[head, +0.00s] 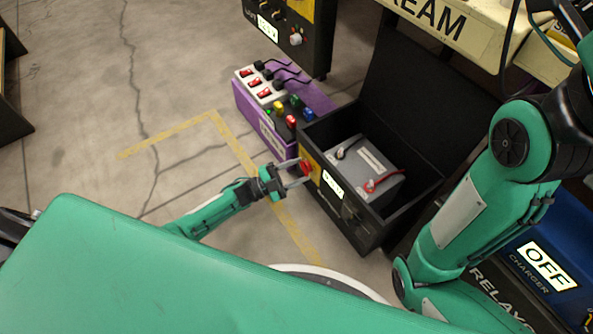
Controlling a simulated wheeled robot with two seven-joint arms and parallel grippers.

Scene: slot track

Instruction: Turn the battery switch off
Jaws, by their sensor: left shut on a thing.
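The battery switch is a small red knob (305,167) on a yellow plate (311,158) on the near face of a black open box (347,218). A grey battery (362,172) with a red and a dark cable sits inside the box. My left gripper (297,173) reaches in from the left, with its fingers at the red knob, and is shut on it. The fingers partly hide the knob, so its exact turn angle cannot be told. My right arm crosses the right side; its gripper is out of view.
A purple box (245,105) with a white strip of red switches and coloured knobs stands left of the battery box. A blue charger (555,240) with an OFF label (546,266) is at the right. A cream-coloured table edge (480,40) is above.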

